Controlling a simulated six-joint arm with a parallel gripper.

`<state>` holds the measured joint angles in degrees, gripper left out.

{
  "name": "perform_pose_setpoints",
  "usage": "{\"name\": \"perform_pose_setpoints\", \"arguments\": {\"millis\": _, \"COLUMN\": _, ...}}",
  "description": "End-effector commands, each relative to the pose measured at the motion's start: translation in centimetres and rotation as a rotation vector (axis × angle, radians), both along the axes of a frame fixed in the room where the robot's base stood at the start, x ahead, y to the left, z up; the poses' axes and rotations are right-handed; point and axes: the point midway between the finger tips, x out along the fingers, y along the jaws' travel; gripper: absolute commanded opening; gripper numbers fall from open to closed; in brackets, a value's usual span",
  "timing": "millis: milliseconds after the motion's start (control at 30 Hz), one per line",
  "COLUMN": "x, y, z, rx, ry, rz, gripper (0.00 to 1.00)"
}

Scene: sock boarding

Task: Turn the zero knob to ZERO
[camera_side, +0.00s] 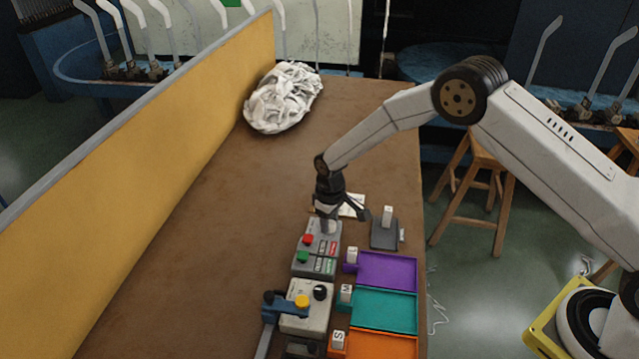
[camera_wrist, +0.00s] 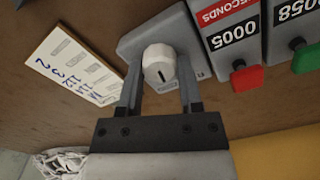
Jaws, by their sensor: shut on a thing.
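The zero knob (camera_wrist: 158,66) is a pale, faceted knob with a short dark mark on its face, set on a grey plate (camera_wrist: 140,42) in the wrist view. My gripper (camera_wrist: 159,90) has one finger on each side of the knob and is shut on it. In the side view my gripper (camera_side: 326,212) points down at the far end of the grey button box (camera_side: 300,266), and the knob is largely hidden there. I cannot read a ZERO label; small marks beside the knob are too small to read.
A red button (camera_side: 308,239), a green button (camera_side: 303,257) and counters are close to my gripper. A written card (camera_wrist: 72,65), a small dark stand (camera_side: 384,235) and purple (camera_side: 388,270), teal and orange trays are nearby. White socks (camera_side: 284,97) lie by the yellow wall (camera_side: 150,160).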

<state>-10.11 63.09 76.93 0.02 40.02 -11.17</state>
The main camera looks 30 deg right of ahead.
Motion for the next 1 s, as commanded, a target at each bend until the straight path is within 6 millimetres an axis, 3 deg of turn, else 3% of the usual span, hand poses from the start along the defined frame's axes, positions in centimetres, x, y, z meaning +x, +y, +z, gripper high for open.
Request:
{"name": "perform_pose_setpoints", "arguments": {"millis": 500, "x": 0.09, "y": -0.02, "z": 0.06, "rx": 0.001, "ry": -0.003, "rz": -0.454, "gripper": 0.0}}
{"name": "perform_pose_setpoints", "arguments": {"millis": 1000, "x": 0.1, "y": -0.05, "z": 0.07, "rx": 0.001, "ry": -0.004, "rz": -0.612, "gripper": 0.0}}
